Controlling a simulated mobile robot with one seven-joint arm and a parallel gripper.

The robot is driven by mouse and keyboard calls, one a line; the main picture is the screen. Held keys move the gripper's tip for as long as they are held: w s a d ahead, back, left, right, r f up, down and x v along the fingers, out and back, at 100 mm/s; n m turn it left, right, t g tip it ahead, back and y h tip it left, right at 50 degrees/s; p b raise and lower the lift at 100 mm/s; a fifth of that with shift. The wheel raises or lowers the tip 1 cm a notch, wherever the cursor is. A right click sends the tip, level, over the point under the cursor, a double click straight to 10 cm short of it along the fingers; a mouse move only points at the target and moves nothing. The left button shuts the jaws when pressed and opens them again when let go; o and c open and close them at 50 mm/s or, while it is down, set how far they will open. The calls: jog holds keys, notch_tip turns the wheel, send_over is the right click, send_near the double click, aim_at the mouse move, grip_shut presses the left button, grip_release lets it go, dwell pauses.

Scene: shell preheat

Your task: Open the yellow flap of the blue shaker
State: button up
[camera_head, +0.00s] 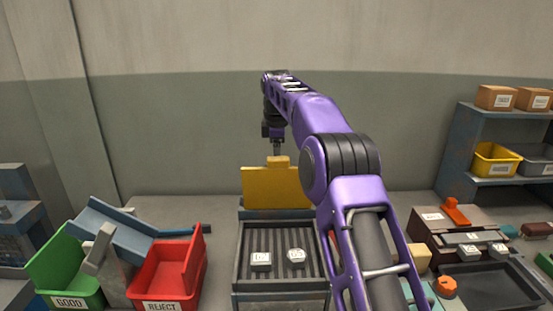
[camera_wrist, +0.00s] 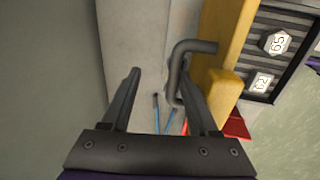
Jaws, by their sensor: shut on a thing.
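The yellow flap (camera_head: 262,188) stands upright at the far edge of the blue shaker (camera_head: 281,293), whose ribbed tray lies uncovered in front of it. In the wrist view the flap (camera_wrist: 234,40) shows as a yellow panel on the right, with a grey bent handle (camera_wrist: 195,47) on its side. My gripper (camera_head: 277,149) is at the flap's top edge in the head view.
Two pale labelled pieces (camera_head: 261,261) (camera_head: 296,257) lie in the tray. A green GOOD bin (camera_head: 70,275) and a red REJECT bin (camera_head: 165,275) stand left. A dark machine with an orange lever (camera_head: 455,211) and a shelf (camera_head: 500,140) are at right. My arm hides the shaker's right side.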

jog(key=v, duration=0.6)
jog(key=shift+r, duration=0.3)
jog(key=shift+s+r, duration=0.15)
jog(key=shift+r, duration=0.3)
jog(key=shift+a, duration=0.1)
